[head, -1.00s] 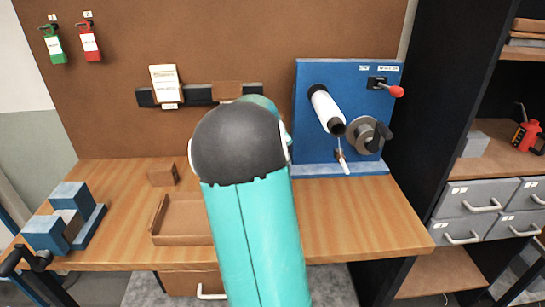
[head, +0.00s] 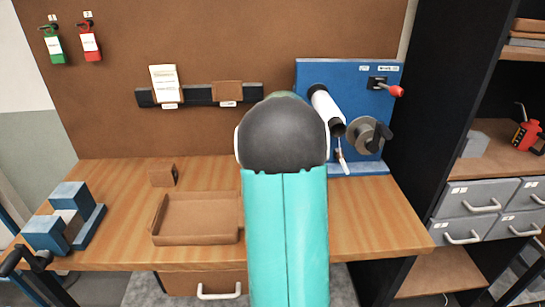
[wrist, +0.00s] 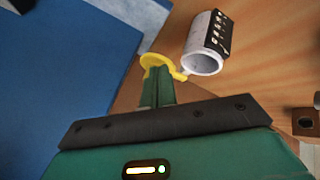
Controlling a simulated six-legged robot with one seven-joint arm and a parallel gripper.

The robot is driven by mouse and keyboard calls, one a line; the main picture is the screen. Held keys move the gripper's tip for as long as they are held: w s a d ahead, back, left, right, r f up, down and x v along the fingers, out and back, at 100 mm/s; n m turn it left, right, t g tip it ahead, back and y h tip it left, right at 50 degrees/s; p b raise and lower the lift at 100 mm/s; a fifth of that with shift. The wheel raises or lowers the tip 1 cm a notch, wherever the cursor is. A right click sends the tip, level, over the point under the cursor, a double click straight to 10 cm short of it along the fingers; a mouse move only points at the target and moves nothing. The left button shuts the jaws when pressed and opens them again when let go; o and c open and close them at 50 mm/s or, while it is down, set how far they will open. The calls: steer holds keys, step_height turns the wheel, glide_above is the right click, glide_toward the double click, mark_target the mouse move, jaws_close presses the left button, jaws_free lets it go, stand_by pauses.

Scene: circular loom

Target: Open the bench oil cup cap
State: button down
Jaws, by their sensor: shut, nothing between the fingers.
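The oil cup (wrist: 205,45) shows in the wrist view as a pale cylinder with a dark lettered label. Its mouth faces the camera and looks uncovered. The yellow cap (wrist: 152,59) stands out to the left of the mouth, joined near the rim by a yellow arm. My gripper (wrist: 160,72) is shut, with its green fingertips right at the cap, overlapping it in the picture; I cannot tell whether they touch. In the head view my arm hides the cup, the cap and my gripper.
The blue panel (head: 345,78) carries a white roller (head: 324,105), a crank wheel (head: 364,135) and a red-knobbed lever (head: 396,91). A brown tray (head: 197,238) and blue blocks (head: 45,233) are on the bench. The bench's right front (head: 385,225) is clear.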

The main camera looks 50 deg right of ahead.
steer(key=shift+d, duration=0.15)
steer(key=shift+w, duration=0.1)
stand_by(0.6)
steer(key=shift+w+a, duration=0.45)
steer(key=shift+a, duration=0.15)
steer(key=v, duration=1.3)
steer(key=shift+s+r, duration=0.2)
steer(key=shift+r, duration=0.1)
steer(key=shift+a, duration=0.1)
